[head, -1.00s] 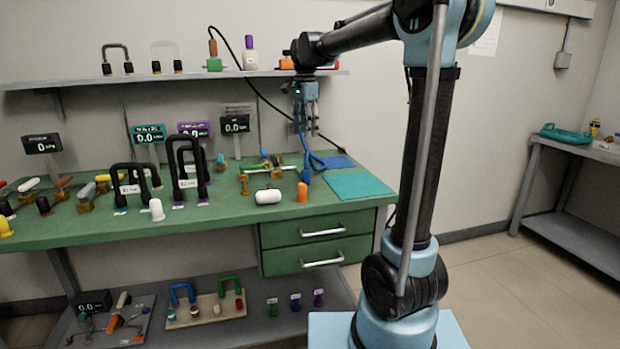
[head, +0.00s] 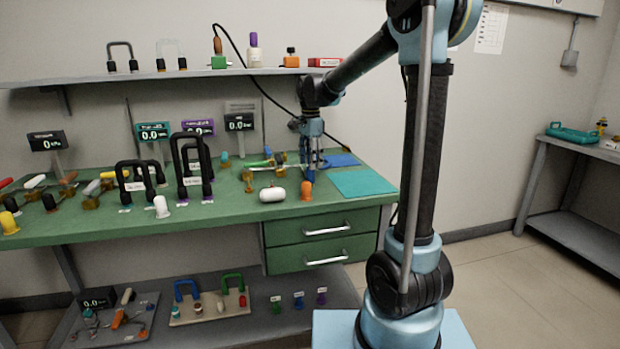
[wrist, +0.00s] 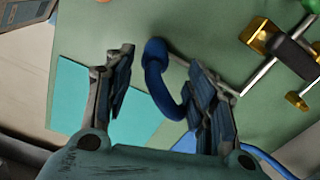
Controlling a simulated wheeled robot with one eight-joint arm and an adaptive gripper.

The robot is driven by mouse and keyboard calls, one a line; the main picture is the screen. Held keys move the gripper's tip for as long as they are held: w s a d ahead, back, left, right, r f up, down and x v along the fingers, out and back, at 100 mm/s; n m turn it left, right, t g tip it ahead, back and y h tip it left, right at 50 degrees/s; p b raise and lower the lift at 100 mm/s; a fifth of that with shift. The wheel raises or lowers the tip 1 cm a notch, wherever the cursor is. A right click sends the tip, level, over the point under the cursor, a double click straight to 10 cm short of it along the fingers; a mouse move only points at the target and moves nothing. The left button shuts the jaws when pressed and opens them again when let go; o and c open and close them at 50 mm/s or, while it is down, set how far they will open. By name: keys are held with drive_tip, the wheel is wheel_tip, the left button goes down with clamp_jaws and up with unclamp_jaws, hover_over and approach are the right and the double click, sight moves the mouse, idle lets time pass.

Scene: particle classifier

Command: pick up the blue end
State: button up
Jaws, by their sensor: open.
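The blue end (wrist: 155,62) is a rounded, curved blue tube in the wrist view. It shows between the fingertips of my gripper (wrist: 163,66), closer to the right finger, and its lower part passes beside or behind that finger. A thin blue cord (wrist: 262,160) runs off at the lower right of the wrist view. In the head view my gripper (head: 312,166) points down, low over the right part of the green bench, and largely hides the blue end there. The gripper is open, with a wide gap between its fingers. Contact with the blue end cannot be made out.
A teal mat (head: 364,183) lies at the bench's right end. A white capsule (head: 272,194) and an orange piece (head: 306,191) stand near the front edge. A brass-and-rod fixture (wrist: 262,36) is right of the blue end. Black handles (head: 190,165) stand further left.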

sight(311, 172)
drive_tip(key=f, duration=0.4)
drive_tip(key=shift+s+d, duration=0.1)
drive_tip(key=shift+s, duration=0.3)
drive_tip(key=shift+f, duration=0.6)
drive_tip(key=shift+c, duration=0.2)
drive_tip(key=c, duration=1.1)
